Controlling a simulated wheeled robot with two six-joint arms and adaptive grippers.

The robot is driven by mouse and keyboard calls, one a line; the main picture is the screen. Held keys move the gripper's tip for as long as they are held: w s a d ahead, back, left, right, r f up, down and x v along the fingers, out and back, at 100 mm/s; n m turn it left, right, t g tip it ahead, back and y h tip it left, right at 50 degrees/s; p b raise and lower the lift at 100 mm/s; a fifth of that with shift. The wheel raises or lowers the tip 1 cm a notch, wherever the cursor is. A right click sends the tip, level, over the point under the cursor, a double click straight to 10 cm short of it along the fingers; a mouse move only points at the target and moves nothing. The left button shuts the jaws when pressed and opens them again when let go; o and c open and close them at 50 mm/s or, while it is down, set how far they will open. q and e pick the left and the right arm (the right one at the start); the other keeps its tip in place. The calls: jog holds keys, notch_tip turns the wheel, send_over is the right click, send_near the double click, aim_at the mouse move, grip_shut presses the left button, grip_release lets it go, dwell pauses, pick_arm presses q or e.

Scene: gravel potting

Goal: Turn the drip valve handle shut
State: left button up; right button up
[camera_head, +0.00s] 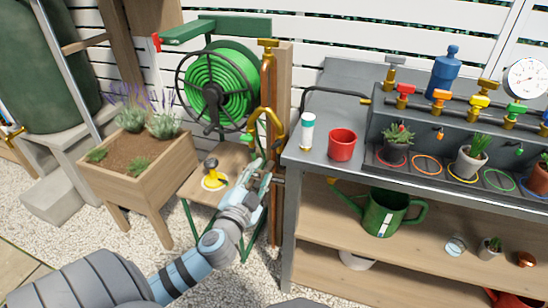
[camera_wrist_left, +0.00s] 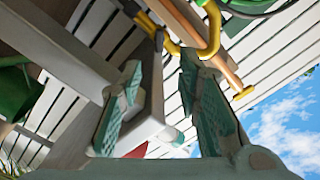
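A dark manifold pipe on the bench carries valves with a red handle (camera_head: 404,90), an orange handle (camera_head: 442,95), a yellow handle (camera_head: 478,102) and a green handle (camera_head: 515,110). I cannot tell which one is the drip valve. A brass tap (camera_head: 268,45) tops the wooden post, with a curved brass spout (camera_head: 280,128) lower down; a yellow curved pipe (camera_wrist_left: 213,40) shows in the left wrist view. My left gripper (camera_head: 262,170) is beside the post, below the spout and left of the bench. Its fingers (camera_wrist_left: 165,75) are apart with nothing held. My right gripper is out of view.
The grey bench (camera_head: 320,165) holds a red cup (camera_head: 342,144), a white bottle (camera_head: 307,132) and potted plants. A green watering can (camera_head: 384,214) stands on its shelf. A hose reel (camera_head: 215,85), small table (camera_head: 198,185) and planter (camera_head: 125,180) are on the left.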

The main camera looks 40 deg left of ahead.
aim_at(275, 147)
pick_arm(q)
jog(key=b+x, duration=0.1)
jog(key=x, duration=0.9)
jog(key=shift+w+a, duration=0.1)
jog(key=shift+w, duration=0.25)
jog(key=shift+w+a, duration=0.2)
jog(key=shift+w, duration=0.3)
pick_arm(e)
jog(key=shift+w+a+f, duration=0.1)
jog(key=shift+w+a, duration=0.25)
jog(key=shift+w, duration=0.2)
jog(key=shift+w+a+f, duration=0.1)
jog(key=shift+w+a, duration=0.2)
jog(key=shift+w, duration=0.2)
pick_arm(q)
jog(key=shift+c, duration=0.6)
grip_shut()
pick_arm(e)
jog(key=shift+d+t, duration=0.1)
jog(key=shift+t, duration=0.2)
